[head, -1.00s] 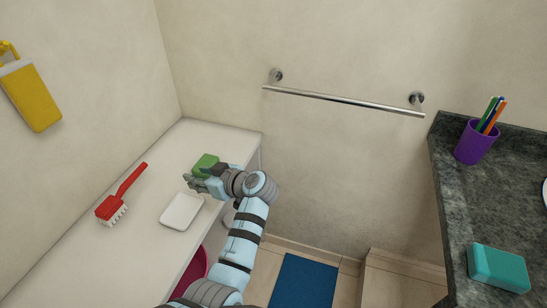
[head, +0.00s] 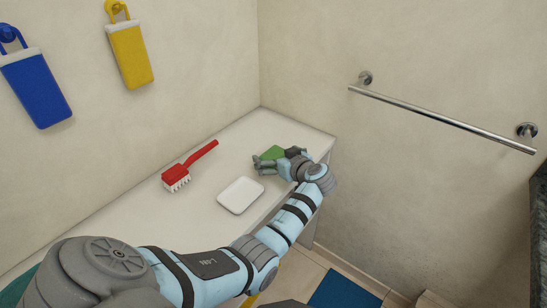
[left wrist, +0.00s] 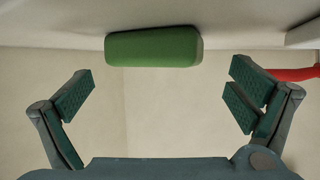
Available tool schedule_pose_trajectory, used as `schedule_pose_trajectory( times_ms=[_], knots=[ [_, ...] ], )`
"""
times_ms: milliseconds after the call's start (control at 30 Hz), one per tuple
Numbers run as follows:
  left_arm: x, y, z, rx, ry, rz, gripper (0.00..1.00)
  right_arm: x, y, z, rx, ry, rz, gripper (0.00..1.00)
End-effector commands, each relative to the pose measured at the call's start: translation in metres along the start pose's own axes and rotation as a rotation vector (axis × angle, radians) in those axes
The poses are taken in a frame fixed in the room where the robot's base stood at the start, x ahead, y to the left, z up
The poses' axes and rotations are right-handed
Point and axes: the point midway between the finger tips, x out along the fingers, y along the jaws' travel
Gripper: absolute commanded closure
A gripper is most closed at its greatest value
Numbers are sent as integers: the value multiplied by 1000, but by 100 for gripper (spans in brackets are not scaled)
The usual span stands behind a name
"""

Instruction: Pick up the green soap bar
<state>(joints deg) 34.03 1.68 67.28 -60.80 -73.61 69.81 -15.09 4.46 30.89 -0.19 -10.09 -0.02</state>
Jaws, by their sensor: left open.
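The green soap bar (head: 273,152) lies on the white shelf near its far right end. My left gripper (head: 262,163) is at its near side in the head view and covers part of it. In the left wrist view the bar (left wrist: 153,47) shows whole at the top, along the shelf surface. The two fingers of the left gripper (left wrist: 160,93) are spread wide on either side below it, with nothing between them. I cannot tell whether a finger touches the bar. My right gripper is not in view.
A white soap dish (head: 241,195) and a red brush (head: 188,166) lie on the white shelf (head: 130,212), left of the gripper. Blue (head: 36,88) and yellow (head: 131,54) holders hang on the left wall. A towel bar (head: 440,120) crosses the right wall. A blue mat (head: 343,291) lies on the floor.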

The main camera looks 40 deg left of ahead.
Motion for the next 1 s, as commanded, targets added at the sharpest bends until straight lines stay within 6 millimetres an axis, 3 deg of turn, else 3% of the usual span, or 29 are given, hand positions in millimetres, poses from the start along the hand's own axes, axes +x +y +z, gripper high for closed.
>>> schedule_pose_trajectory(
  times_ms=[100, 267, 600, 1000],
  knots=[
    [13, -1, 2, 0, 1, 3, 0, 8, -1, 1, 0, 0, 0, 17],
    [14, -4, 0, -2, 1, 0, 0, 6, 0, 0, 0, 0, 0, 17],
    [14, -4, 0, -2, 0, -2, 53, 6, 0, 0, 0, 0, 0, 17],
    [11, -2, -4, -1, -1, 2, 53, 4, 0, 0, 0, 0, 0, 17]
  ],
)
